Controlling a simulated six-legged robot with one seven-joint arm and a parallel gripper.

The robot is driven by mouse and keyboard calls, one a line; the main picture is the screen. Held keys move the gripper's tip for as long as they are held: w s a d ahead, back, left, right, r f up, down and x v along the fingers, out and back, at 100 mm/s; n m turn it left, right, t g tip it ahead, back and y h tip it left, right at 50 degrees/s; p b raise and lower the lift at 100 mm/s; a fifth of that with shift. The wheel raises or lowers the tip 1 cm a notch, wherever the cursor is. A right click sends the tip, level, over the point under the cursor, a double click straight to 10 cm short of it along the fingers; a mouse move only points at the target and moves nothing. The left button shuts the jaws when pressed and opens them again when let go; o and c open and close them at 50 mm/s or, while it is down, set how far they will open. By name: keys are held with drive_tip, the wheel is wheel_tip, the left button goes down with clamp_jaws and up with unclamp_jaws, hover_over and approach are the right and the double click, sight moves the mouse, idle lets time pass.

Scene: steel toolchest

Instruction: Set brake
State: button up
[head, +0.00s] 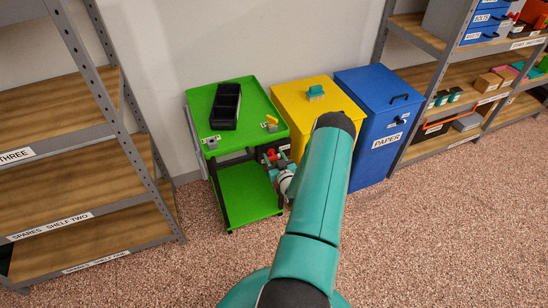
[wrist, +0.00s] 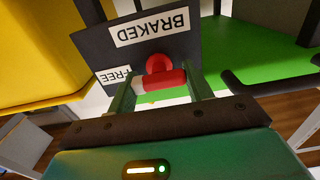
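The brake is a red lever (wrist: 162,78) on a dark plate (wrist: 100,45) marked BRAKED (wrist: 150,27) and FREE (wrist: 114,75); the lettering is upside down in the wrist view. My gripper (wrist: 162,82) is open, one finger on each side of the red lever's crosspiece. The ends of the crosspiece appear very close to the fingers; I cannot tell whether they touch. In the head view the red part (head: 271,155) shows at the right side of a green cart (head: 246,193), with my gripper beside it, partly hidden by my arm.
A black tray (head: 225,106) and small yellow part (head: 271,119) sit on the cart's top. A yellow bin (head: 290,98) and blue PAPER bin (head: 384,96) stand to its right. Shelves stand left (head: 75,225) and right (head: 425,84). The speckled floor in front is clear.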

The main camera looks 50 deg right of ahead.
drive_tip(key=shift+m, duration=0.3)
drive_tip(key=m, duration=0.3)
drive_tip(key=shift+m, duration=0.3)
drive_tip(key=m, duration=0.4)
drive_tip(key=shift+s+d+f+m, duration=0.1)
drive_tip(key=shift+m, duration=0.2)
drive_tip(key=m, duration=0.4)
drive_tip(key=shift+f+m, duration=0.1)
drive_tip(key=shift+m, duration=2.4)
drive_tip(key=o, duration=1)
